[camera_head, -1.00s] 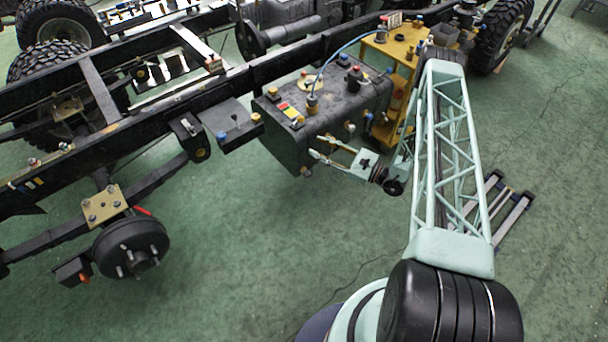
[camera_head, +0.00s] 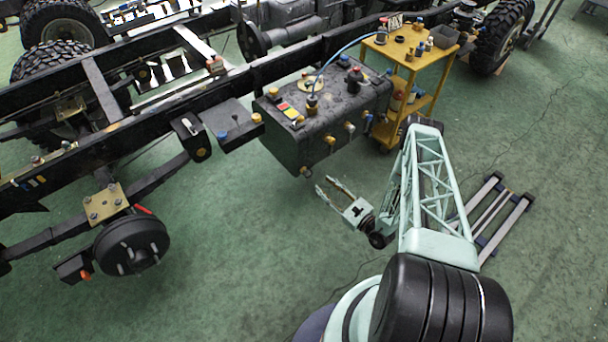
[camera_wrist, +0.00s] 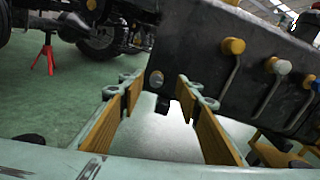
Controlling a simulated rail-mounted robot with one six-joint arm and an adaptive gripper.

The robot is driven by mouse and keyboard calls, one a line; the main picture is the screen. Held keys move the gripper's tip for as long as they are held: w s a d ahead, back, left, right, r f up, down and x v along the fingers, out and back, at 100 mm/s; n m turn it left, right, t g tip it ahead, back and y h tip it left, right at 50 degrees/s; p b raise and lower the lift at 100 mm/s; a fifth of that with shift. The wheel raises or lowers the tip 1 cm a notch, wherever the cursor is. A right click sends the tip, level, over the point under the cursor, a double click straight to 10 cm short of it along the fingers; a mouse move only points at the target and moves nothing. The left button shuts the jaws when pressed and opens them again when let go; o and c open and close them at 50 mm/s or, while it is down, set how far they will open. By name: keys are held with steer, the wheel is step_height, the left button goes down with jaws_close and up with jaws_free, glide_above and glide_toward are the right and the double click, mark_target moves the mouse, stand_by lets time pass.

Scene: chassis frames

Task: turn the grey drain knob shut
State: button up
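A small grey round knob (camera_head: 306,171) sits at the low near corner of the dark tank (camera_head: 290,145); I take it for the drain knob. It also seems to show in the wrist view (camera_wrist: 156,78), low on the tank's face and nearly between my fingertips. My gripper (camera_head: 325,183) is open and empty, below and to the right of the knob, apart from it. In the wrist view, the two tan-padded fingers (camera_wrist: 157,92) stand wide apart. Whether the knob is turned open or shut cannot be told.
Several lever valves with yellow and pale caps (camera_wrist: 234,46) stick out of the tank's face. A yellow cart (camera_head: 408,60) stands right of the tank, the chassis frame (camera_head: 260,72) behind.

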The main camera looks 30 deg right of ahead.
mark_target(309, 174)
steer(key=shift+s+a+f+m+h, duration=0.15)
steer(key=shift+s+f+h, duration=0.15)
steer(key=shift+f, duration=0.35)
steer(key=shift+s+d+f+m+h, duration=0.1)
steer(key=shift+s+f+m+h, duration=0.1)
steer(key=shift+s+f, duration=0.3)
steer(key=shift+w+a+f, duration=0.1)
steer(key=shift+w, duration=0.2)
steer(key=shift+b+x, duration=1)
steer(key=shift+x, duration=5.65)
steer(key=c, duration=0.9)
steer(key=shift+o, duration=0.2)
